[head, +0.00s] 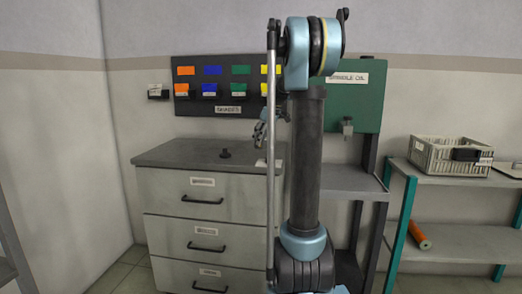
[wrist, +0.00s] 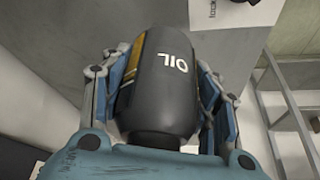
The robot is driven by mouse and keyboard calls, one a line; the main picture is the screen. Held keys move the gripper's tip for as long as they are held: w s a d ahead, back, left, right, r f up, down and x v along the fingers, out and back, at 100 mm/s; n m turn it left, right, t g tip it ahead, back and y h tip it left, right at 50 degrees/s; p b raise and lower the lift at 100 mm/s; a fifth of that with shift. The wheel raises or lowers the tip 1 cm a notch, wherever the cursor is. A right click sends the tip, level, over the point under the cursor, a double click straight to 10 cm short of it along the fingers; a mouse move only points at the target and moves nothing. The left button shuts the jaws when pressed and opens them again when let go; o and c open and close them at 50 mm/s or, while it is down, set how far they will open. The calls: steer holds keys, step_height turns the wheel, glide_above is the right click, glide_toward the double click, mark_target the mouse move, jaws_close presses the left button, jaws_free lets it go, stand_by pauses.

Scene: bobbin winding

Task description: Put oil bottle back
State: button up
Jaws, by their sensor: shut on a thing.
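The oil bottle (wrist: 165,75) is dark grey with white "OIL" lettering and a yellow strip, and fills the middle of the wrist view. My gripper (wrist: 160,90) is shut on it, with blue-grey fingers on both sides of its body. In the head view my gripper (head: 261,131) is above the drawer cabinet's grey top (head: 180,154), partly hidden behind my arm. The bottle cannot be made out there. In the wrist view a white label (wrist: 235,12), only partly readable, lies on the grey surface beyond the bottle.
A small black knob-like piece (head: 225,154) stands on the cabinet top. A green "SPINDLE OIL" tank (head: 355,105) with a tap is at the right, above a grey shelf (head: 345,180). A board of coloured bins (head: 222,110) hangs behind. A crate (head: 435,154) sits on the right rack.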

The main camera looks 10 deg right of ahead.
mark_target(267, 131)
steer(key=shift+f, duration=2.2)
steer(key=shift+s, duration=0.1)
steer(key=o, duration=1.5)
steer(key=shift+r, duration=0.1)
steer(key=v, duration=1.2)
